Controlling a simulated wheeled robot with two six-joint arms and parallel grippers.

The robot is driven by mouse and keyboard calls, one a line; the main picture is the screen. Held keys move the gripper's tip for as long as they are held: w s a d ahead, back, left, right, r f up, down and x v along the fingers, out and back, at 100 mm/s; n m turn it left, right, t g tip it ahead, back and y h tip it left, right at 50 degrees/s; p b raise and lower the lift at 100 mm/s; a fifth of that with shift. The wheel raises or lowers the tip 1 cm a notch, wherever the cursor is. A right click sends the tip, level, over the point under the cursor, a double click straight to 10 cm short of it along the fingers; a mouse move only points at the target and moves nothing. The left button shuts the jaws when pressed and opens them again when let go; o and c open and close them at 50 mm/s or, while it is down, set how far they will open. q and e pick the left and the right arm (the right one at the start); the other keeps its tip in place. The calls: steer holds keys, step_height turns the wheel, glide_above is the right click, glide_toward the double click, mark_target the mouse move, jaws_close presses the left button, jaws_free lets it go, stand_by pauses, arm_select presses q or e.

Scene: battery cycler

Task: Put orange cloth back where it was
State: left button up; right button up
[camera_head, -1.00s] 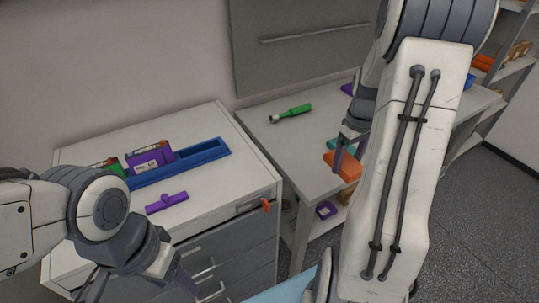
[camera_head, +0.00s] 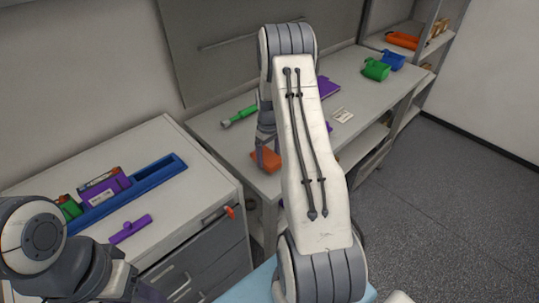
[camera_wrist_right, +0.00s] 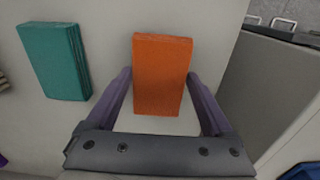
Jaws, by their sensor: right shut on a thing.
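The orange cloth (camera_head: 264,160), a folded block, is by the near left end of the far desk in the head view. In the right wrist view the orange cloth (camera_wrist_right: 162,72) sits between the two purple fingers. My right gripper (camera_head: 267,150) is shut on it; the gripper (camera_wrist_right: 161,104) also shows in the wrist view. I cannot tell whether the cloth touches the desk. A teal cloth (camera_wrist_right: 54,62) lies to the left in the wrist view. My left gripper (camera_head: 143,291) is at the bottom left, partly cut off, its jaw state unclear.
The far desk (camera_head: 215,140) holds a green tool (camera_head: 239,115), white pieces (camera_head: 343,115), and green (camera_head: 376,69) and blue (camera_head: 391,60) bins. The near cabinet (camera_head: 170,215) holds a blue rail (camera_head: 125,195) and a purple part (camera_head: 130,229). My right arm hides the desk's middle.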

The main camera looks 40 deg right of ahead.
steer(key=shift+f, duration=0.45)
arm_select(q)
steer(key=shift+r, duration=0.3)
arm_select(e)
steer(key=shift+d+f, duration=0.1)
steer(key=shift+f, duration=0.1)
steer(key=shift+f, duration=0.1)
steer(key=o, duration=0.9)
